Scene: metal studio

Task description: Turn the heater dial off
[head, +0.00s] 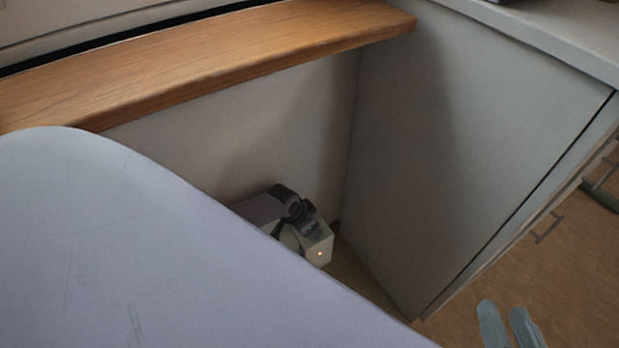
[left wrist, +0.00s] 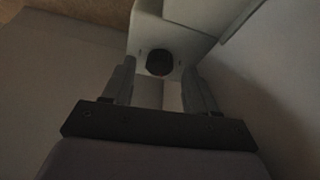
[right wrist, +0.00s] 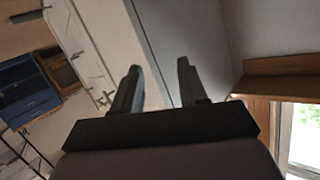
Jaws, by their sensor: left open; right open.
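In the head view my left wrist is partly hidden behind the table. My right gripper (head: 505,322) is open and empty, away from the heater at the lower right.
A pale table (head: 130,240) with a rounded corner fills the left front. A wooden sill (head: 220,55) runs above the heater. A grey cabinet side (head: 450,150) stands right of it. Brown floor (head: 570,280) is open at the lower right.

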